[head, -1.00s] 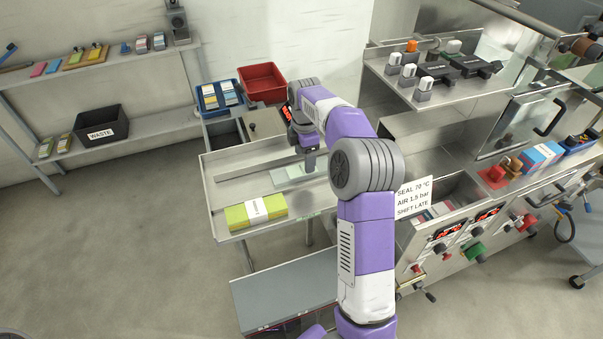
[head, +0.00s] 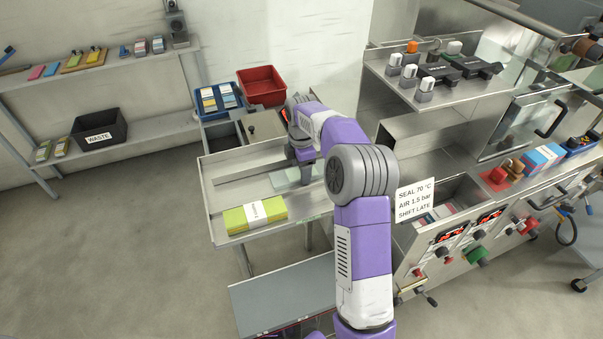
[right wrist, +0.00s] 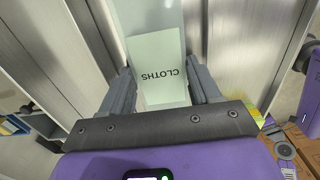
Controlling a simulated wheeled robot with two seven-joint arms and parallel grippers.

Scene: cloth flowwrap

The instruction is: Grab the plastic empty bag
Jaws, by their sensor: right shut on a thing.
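A pale, see-through plastic bag (head: 284,180) lies flat in the steel tray in the head view, partly hidden by my right arm. In the right wrist view the bag (right wrist: 160,68) is pale green and reads "CLOTHS", upside down. My right gripper (head: 305,163) points down at the bag. In the right wrist view the right gripper (right wrist: 162,82) has one finger on each side of the bag and is shut on it. My left gripper is not in view.
The steel tray (head: 222,212) also holds a yellow-green pack (head: 240,217) with a white band at its front. A blue bin (head: 205,116) and a red bin (head: 262,88) stand behind. The machine with a "SEAL 70 °C" sign (head: 414,200) is close on the right.

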